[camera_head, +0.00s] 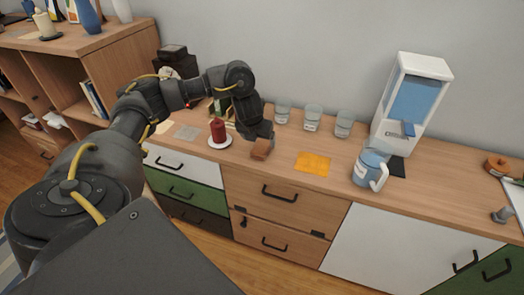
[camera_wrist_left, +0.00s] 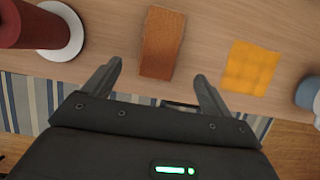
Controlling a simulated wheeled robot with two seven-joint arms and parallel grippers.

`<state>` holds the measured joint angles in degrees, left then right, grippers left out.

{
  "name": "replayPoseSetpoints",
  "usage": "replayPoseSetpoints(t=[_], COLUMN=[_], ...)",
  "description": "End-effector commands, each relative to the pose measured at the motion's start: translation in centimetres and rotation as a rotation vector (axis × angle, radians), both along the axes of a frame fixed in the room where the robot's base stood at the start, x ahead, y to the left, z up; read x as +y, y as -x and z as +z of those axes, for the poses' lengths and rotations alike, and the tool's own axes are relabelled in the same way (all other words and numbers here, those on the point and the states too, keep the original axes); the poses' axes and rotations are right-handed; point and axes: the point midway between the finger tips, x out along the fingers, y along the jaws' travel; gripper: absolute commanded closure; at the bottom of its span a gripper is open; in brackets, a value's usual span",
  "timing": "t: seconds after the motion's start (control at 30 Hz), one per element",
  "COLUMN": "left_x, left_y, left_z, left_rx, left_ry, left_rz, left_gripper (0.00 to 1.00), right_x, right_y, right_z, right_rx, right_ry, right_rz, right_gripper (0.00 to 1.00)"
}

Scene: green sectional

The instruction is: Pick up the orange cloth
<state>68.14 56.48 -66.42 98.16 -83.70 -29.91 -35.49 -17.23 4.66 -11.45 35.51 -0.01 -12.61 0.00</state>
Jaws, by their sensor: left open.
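The orange cloth (camera_head: 313,163) lies flat on the wooden cabinet top, right of my left gripper in the head view. It also shows in the left wrist view (camera_wrist_left: 250,68), right of the fingers and apart from them. My left gripper (camera_wrist_left: 160,82) is open and empty, pointing down over the front part of the top. A brown block (camera_wrist_left: 162,43) lies between and beyond its fingertips in the wrist view. The block also shows beside the gripper in the head view (camera_head: 261,149). My right gripper is in neither view.
A red candle (camera_head: 218,131) on a white plate stands left of the gripper. Several clear glasses (camera_head: 313,117) stand behind. A blue pitcher (camera_head: 369,168) and a white water dispenser (camera_head: 414,95) stand right of the cloth. The wood around the cloth is bare.

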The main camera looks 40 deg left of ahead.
Motion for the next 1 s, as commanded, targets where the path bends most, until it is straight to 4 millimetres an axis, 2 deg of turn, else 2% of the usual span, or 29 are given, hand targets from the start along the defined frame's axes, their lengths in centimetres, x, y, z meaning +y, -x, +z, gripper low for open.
replayPoseSetpoints(t=[0.03, 0.1, 0.33, 0.43, 0.53, 0.7, 0.97, 1.0], left_x=[0.1, 0.2, 0.2, 0.4, 0.8, 1.0, 1.0, 1.0], left_y=[-0.2, -0.4, -0.7, -1.0, -1.5, -2.3, -2.4, -2.4], left_z=[-1.0, -1.4, -1.9, -3.3, -4.3, -6.0, -6.3, -6.3], left_rx=[0.002, 0.001, 0.0, 0.002, 0.004, 0.001, -0.001, -0.001], left_ry=[0.001, 0.0, 0.0, 0.002, 0.0, 0.001, 0.0, 0.0], left_rz=[0.002, 0.002, 0.001, 0.003, 0.004, 0.001, 0.001, 0.001], left_gripper=[0.15, 0.15, 0.15, 0.15, 0.15, 0.15, 0.15, 0.18], right_x=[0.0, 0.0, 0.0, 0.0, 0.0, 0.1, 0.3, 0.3], right_y=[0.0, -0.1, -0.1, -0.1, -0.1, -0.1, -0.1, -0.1], right_z=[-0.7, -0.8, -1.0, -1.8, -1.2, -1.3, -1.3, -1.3], right_rx=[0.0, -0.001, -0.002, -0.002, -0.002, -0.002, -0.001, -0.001], right_ry=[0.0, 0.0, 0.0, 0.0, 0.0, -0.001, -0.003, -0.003], right_rz=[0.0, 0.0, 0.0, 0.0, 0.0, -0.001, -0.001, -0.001], right_gripper=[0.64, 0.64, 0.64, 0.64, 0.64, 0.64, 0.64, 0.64])
